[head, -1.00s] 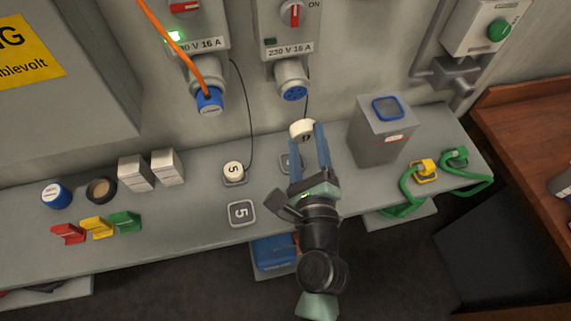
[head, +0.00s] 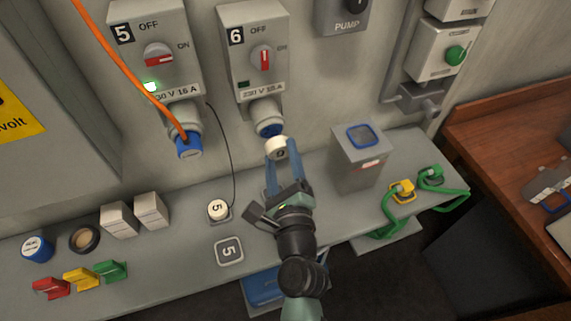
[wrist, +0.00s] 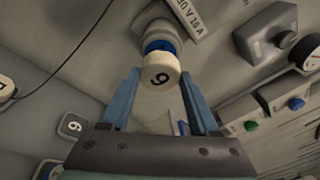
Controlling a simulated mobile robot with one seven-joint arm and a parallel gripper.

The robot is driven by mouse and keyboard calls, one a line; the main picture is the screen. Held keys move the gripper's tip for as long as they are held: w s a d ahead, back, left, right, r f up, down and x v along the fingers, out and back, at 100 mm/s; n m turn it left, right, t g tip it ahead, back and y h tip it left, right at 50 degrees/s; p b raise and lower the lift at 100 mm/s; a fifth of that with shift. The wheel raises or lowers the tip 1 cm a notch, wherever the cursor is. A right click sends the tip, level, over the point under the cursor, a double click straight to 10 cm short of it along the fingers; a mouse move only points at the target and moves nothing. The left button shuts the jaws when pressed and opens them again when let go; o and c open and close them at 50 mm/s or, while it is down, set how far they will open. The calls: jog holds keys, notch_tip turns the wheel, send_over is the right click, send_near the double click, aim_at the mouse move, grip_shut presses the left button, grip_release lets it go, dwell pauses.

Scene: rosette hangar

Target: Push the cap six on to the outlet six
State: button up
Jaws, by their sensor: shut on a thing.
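The cap six (head: 277,149) is a short cream-white cylinder with a dark 6 on its end. It also shows in the wrist view (wrist: 160,73). My gripper (head: 280,158) is shut on it, with one blue finger at each side. Outlet six (head: 263,112) is a grey angled socket with a blue mouth, under the switch box marked 6 (head: 254,52). In the wrist view the outlet (wrist: 157,31) is right behind the cap. I cannot tell if they touch.
Outlet five (head: 186,130) at the left has a blue plug and an orange cable. Cap five (head: 218,209) stands on the bench behind a tile marked 5 (head: 229,250). A grey box (head: 358,165) with a blue-rimmed top stands right of my gripper.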

jog(key=shift+w+a+r, duration=0.1)
jog(key=shift+w+a, duration=0.05)
jog(key=shift+w, duration=0.3)
jog(key=shift+w+a+r, duration=0.1)
jog(key=shift+w+a, duration=0.05)
jog(key=shift+w, duration=0.25)
jog(key=shift+w+a+r+p, duration=0.1)
jog(key=shift+w+a+p, duration=0.05)
jog(key=shift+w+p, duration=0.35)
dwell(1.7)
jog(key=o, duration=1.4)
jog(key=shift+c, duration=0.2)
jog(key=shift+s, duration=0.15)
jog(key=s+d+b, duration=0.1)
jog(key=s+b, duration=0.2)
jog(key=s, duration=0.9)
jog(key=shift+s+d, duration=0.3)
jog(key=shift+r, duration=0.1)
